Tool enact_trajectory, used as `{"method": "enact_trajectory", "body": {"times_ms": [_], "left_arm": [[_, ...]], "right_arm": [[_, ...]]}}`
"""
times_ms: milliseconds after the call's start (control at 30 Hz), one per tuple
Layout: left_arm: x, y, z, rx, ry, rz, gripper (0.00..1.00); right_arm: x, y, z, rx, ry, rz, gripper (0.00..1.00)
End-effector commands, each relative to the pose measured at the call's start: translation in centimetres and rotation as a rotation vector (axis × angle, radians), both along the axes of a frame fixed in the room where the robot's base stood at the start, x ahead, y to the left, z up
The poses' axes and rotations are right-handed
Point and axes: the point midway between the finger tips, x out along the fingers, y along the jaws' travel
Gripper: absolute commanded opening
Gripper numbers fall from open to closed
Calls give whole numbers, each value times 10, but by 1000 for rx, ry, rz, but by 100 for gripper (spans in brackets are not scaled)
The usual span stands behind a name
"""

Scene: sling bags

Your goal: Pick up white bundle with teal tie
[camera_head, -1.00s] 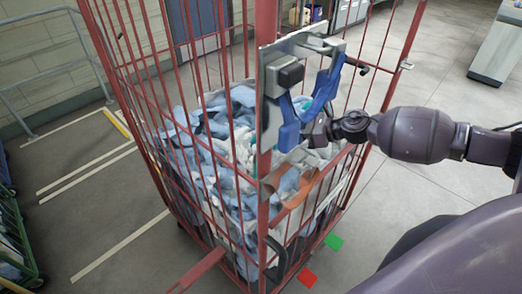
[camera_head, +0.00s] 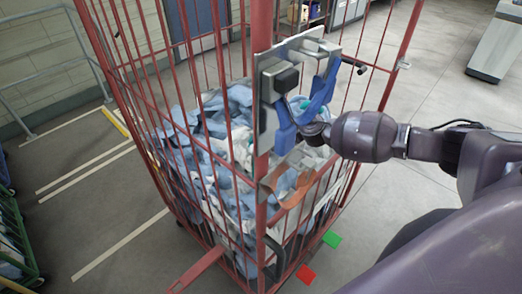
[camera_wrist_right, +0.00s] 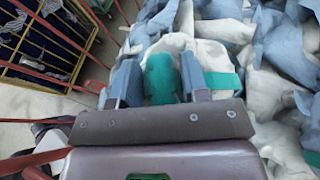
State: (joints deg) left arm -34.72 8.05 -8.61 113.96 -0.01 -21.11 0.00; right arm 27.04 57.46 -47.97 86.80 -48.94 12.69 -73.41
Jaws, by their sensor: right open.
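A white bundle (camera_wrist_right: 215,30) with a teal tie (camera_wrist_right: 161,78) lies on the cloth pile in the right wrist view. My right gripper (camera_wrist_right: 156,82) is open, with one finger on each side of part of the teal tie. I cannot tell whether the fingers touch it. My left gripper is not in view.
The tall red wire cage (camera_head: 262,25) holds blue and white cloths (camera_head: 185,165). Its front post and bars stand close to my right arm. A green cart (camera_head: 12,235) stands at the far left. Red (camera_head: 306,275) and green (camera_head: 332,239) patches mark the floor.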

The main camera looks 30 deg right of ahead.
Motion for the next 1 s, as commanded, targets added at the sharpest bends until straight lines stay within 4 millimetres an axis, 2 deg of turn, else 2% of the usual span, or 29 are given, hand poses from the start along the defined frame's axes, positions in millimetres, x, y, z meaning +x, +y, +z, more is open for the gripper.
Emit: {"method": "enact_trajectory", "body": {"times_ms": [267,533,1000], "left_arm": [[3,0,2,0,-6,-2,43],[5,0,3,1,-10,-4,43],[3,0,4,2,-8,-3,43]], "right_arm": [[2,1,-1,0,0,0,40],[1,1,-1,0,0,0,0],[2,1,6,-2,-4,1,0]]}}
